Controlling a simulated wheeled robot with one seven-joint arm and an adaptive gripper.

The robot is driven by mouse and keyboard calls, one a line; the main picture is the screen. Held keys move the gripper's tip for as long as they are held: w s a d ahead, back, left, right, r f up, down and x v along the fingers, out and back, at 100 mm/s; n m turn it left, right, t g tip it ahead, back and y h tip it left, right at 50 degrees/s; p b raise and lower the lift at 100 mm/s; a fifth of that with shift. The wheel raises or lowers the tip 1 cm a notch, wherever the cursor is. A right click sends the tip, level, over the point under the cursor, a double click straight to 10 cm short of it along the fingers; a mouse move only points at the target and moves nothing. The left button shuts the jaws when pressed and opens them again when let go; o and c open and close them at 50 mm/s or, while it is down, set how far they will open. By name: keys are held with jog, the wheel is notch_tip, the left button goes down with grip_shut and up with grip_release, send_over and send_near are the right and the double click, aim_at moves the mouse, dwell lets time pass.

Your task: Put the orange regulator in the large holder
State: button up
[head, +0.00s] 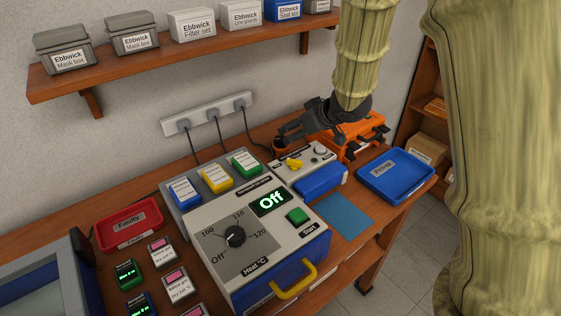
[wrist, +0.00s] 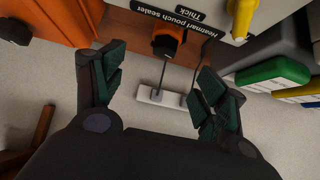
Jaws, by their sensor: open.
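In the wrist view a small orange piece with a black face (wrist: 168,40), which may be the orange regulator, sits by the pouch sealer's edge. It lies beyond and between my open fingers, apart from them. My gripper (wrist: 158,78) holds nothing. In the head view my gripper (head: 287,135) hangs above the back of the bench, and a bit of orange (head: 280,147) shows just below its fingertips. I cannot make out a large holder with certainty in either view.
A pouch sealer (head: 285,175) with a yellow knob stands beside the gripper. An orange case (head: 366,133) is to its right, partly behind my arm. A blue tray (head: 421,187), a red tray (head: 108,238) and a heater box (head: 210,262) share the bench. A socket strip (head: 205,115) is behind.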

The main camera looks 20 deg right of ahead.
aim_at(281, 138)
jog(key=shift+a+x, duration=0.15)
jog(key=shift+x, duration=2.35)
jog(key=shift+a+x, duration=0.2)
jog(key=shift+x, duration=2.25)
jog(key=shift+w+a+f, duration=0.1)
jog(key=shift+w+f, duration=0.2)
jog(key=shift+f, duration=0.2)
grip_shut()
jog(key=shift+r, duration=0.1)
